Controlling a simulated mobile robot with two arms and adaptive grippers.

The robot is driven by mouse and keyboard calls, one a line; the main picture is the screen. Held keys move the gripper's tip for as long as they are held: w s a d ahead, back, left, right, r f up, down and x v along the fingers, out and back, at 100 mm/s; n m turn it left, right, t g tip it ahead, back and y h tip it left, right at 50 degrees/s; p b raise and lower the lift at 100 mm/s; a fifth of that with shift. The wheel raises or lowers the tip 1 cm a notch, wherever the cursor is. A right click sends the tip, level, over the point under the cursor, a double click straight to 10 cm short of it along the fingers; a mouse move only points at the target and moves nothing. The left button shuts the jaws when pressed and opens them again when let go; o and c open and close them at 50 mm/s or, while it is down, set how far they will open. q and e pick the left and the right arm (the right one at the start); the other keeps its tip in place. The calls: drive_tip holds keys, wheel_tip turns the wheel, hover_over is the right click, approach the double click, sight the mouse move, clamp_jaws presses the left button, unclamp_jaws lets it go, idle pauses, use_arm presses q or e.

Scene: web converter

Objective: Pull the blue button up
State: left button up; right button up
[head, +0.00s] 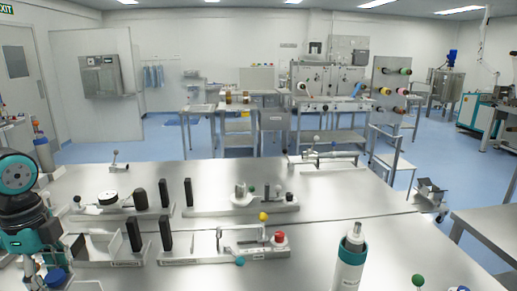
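A round blue button-like knob (55,277) shows at the bottom left, near the table's front edge. Its base and stem are mostly hidden or cut off by the picture's edge. My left arm, dark with teal caps, comes in at the left edge and reaches down towards it. My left gripper (42,262) is at the arm's lower end, just above and beside the blue knob. The fingers are small and partly hidden, so I cannot tell whether they are open or touch the knob. My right gripper is not in view.
Metal tables carry fixtures with black blocks (166,233), a red button (280,237), a yellow knob (263,217) and a teal knob (240,261). A white and teal bottle-like cylinder (348,272) stands front centre. A green knob (418,281) is at front right. The right tabletop is mostly clear.

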sight(51, 275)
use_arm(q)
drive_tip(key=shift+w+r, duration=0.15)
drive_tip(key=shift+r, duration=0.65)
drive_tip(key=o, duration=1.9)
drive_tip(key=shift+d, duration=0.1)
drive_tip(key=shift+c, duration=0.2)
drive_tip(key=shift+r, duration=0.1)
drive_tip(key=shift+r+p, duration=1.25)
drive_tip(key=shift+r, duration=1.6)
